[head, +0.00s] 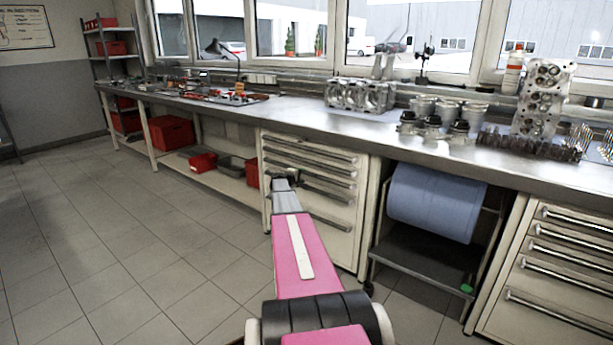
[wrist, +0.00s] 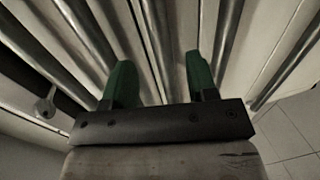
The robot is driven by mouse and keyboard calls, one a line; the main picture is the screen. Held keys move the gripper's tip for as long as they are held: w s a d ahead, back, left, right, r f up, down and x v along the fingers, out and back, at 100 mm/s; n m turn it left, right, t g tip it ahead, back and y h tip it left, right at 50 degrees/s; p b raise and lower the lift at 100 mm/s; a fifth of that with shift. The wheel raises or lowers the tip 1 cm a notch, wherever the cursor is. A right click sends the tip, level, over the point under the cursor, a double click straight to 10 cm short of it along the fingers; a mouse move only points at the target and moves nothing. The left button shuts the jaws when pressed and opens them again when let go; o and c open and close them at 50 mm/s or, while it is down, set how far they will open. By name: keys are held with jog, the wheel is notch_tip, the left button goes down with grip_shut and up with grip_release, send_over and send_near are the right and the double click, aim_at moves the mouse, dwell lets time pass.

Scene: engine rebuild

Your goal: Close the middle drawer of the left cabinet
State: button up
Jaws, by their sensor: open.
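The left cabinet (head: 345,225) is a cream drawer unit under the workbench, with several drawers and long metal bar handles. My gripper (head: 284,174) is in front of its drawer fronts, toward their left side, and hides part of them. In the wrist view my gripper (wrist: 158,65) shows two green fingers spread apart with nothing held between them. The fingers point at the drawer fronts and handle bars (wrist: 155,40). I cannot tell whether they touch. The middle drawer is partly hidden by my arm, and how far it stands out is unclear.
The steel workbench (head: 290,112) runs above, carrying engine parts. A blue roll (head: 435,200) on a stand is right of the cabinet, and another drawer cabinet (head: 560,270) is at far right. Red bins (head: 171,132) sit at left. The tiled floor (head: 130,250) at left is clear.

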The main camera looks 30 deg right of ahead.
jog(key=shift+v, duration=1.85)
jog(key=s+a+f+m+g+y, duration=0.1)
jog(key=s+a+y, duration=0.4)
jog(key=s+a, duration=0.8)
jog(key=s+a+f+m+g+y, duration=0.1)
jog(key=s+a+f+y, duration=0.3)
jog(key=s+a, duration=0.9)
jog(key=s+a+f+m+g+y, duration=0.2)
jog(key=s+a+y, duration=0.3)
jog(key=s+a, duration=0.9)
jog(key=a+f+g, duration=0.1)
jog(key=a, duration=1)
jog(key=shift+a+y, duration=0.25)
jog(key=shift+y, duration=0.15)
jog(key=shift+f, duration=0.1)
